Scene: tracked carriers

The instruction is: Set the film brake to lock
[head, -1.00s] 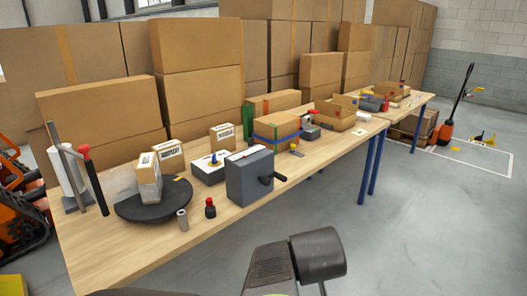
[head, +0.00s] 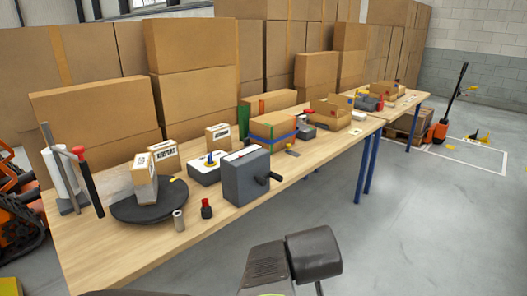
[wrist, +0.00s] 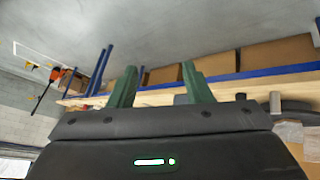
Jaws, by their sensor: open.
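No part is plainly marked as the film brake. At the table's left end, a stand holds a white film roll (head: 57,174) upright. A black lever (head: 91,187) with a red top (head: 79,151) slants beside the roll; I cannot tell whether it is the brake or how it is set. A grey box (head: 240,178) with a black crank stands near the front edge, and a white box with a blue lever (head: 210,158) is behind it. My gripper (wrist: 160,86) shows in the wrist view with its two green fingers apart and nothing between them, clear of these things.
A black turntable (head: 178,208) bears a wrapped carton. Stacked cartons (head: 95,120) line the back. Grey floor (head: 430,230) is free at right.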

